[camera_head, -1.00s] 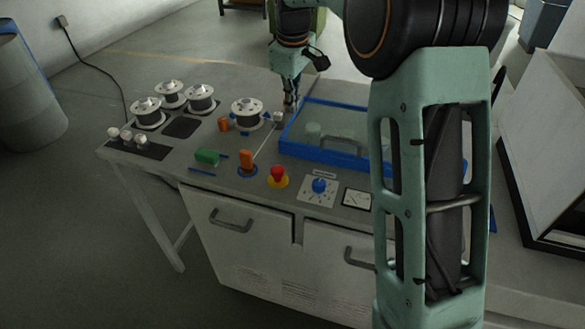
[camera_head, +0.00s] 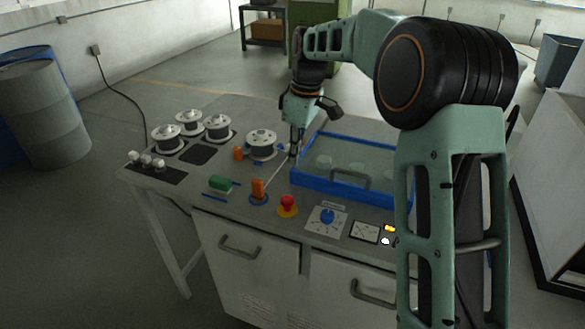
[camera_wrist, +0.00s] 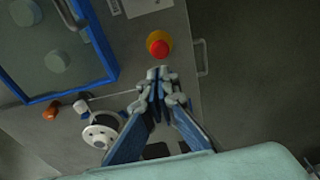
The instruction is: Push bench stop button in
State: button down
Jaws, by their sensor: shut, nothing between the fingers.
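The bench stop button (camera_head: 287,202) is a red mushroom head on a yellow base, near the front edge of the grey bench (camera_head: 235,192). In the wrist view the red button (camera_wrist: 158,47) shows just beyond the fingertips of my gripper (camera_wrist: 158,72). The fingers are together with nothing between them. In the head view my gripper (camera_head: 295,152) points down above the bench, behind the button and beside the blue-framed tray. It is apart from the button.
A blue-framed clear cover (camera_head: 345,190) lies right of my gripper. Wire spools (camera_head: 261,146) stand to the left. An orange switch (camera_head: 258,189), a green block (camera_head: 220,183) and a blue knob (camera_head: 327,216) sit near the button. Drawer handles (camera_head: 240,246) jut from the front.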

aim_at(289, 200)
jog(key=f, duration=0.4)
jog(key=a+f+p, duration=0.1)
jog(key=f, duration=0.7)
jog(key=shift+w+a+f+p, duration=0.25)
jog(key=shift+w+p, duration=0.05)
jog(key=shift+f, duration=0.1)
notch_tip(289, 200, down, 2)
jog(key=shift+f+b, duration=0.1)
jog(key=shift+b, duration=0.85)
jog(key=shift+s, duration=0.2)
jog(key=shift+r+p, duration=0.4)
jog(key=shift+r, duration=0.05)
notch_tip(289, 200, up, 14)
jog(key=d, duration=0.1)
jog(key=shift+s+d, duration=0.15)
jog(key=shift+d, duration=0.2)
